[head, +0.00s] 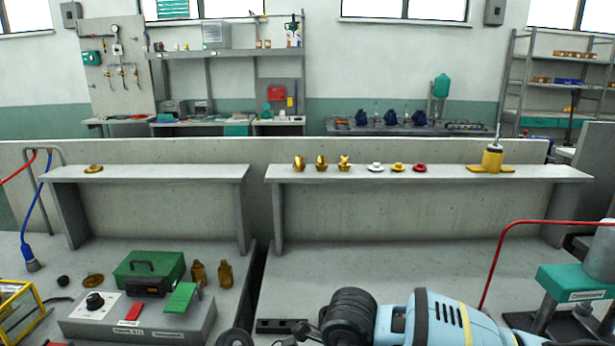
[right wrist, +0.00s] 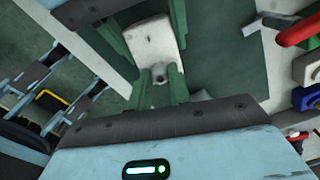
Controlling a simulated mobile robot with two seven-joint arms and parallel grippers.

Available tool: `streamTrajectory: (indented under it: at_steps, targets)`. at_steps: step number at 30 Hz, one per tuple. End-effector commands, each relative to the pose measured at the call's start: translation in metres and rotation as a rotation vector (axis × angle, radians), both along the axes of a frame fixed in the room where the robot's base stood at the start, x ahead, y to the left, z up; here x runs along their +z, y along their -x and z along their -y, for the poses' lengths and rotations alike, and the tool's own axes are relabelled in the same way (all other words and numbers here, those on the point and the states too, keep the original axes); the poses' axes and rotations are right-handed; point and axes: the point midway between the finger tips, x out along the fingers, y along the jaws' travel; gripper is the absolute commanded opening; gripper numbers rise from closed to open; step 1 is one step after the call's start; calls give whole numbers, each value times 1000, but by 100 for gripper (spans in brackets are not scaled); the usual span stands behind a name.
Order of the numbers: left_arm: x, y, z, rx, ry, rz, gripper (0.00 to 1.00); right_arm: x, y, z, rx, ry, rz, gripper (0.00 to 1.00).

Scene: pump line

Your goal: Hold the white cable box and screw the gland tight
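A white box (right wrist: 152,42), which looks like the cable box, shows in the right wrist view beyond the palm of my right gripper (right wrist: 160,84). A small grey round fitting (right wrist: 160,73), probably the gland, sits at the box's near end. The gripper's green fingers stand apart on either side of this fitting. Whether they touch it is too small to tell. In the head view I cannot make out the white box, and neither gripper's fingers show there. My left gripper is not in view.
A grey control box (head: 140,318), a green case (head: 149,272) and brown bottles (head: 225,273) stand at the front left. Small brass, white, yellow and red parts line the raised shelf (head: 460,174). A teal press (head: 575,281) and a red hose (head: 497,250) are at right.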

Motion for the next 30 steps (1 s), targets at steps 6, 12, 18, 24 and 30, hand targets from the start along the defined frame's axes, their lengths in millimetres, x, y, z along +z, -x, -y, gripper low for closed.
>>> streamTrajectory:
  at_steps: [6, 12, 18, 24, 30]
  targets:
    - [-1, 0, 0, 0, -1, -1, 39, 0, 0, 0, 0, 0, 0, 8]
    - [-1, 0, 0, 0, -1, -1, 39, 0, 0, 0, 0, 0, 0, 2]
    - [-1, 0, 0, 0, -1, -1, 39, -1, 0, 0, -94, -1, -2, 2]
    - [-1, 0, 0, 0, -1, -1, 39, -1, 0, 0, -332, 0, -1, 2]
    - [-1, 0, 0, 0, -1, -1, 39, -1, 1, 0, -570, 1, -3, 2]
